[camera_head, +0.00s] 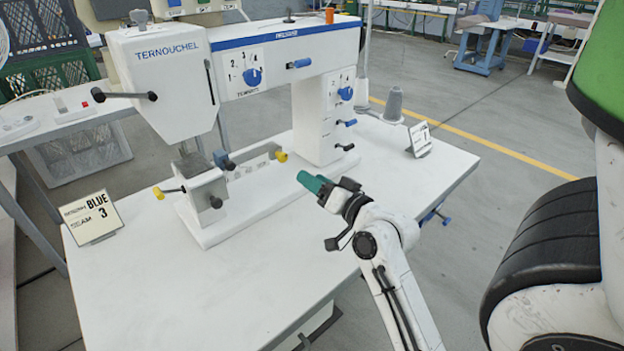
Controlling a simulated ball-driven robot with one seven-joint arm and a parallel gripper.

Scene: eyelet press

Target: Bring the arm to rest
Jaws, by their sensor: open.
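My gripper (313,183) is at the end of my white arm, over the right half of the white table (270,290). It points left toward the eyelet press (265,55). Its tip end is teal and the part behind it is black. The jaws are open, and I see no separate object between them, though the gap is small in this view. The gripper appears apart from the press, in front of its column. Its height over the table is hard to tell.
The press has levers and a blue dial (253,77). The table's front is clear. A yellow floor line (480,139) runs behind.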

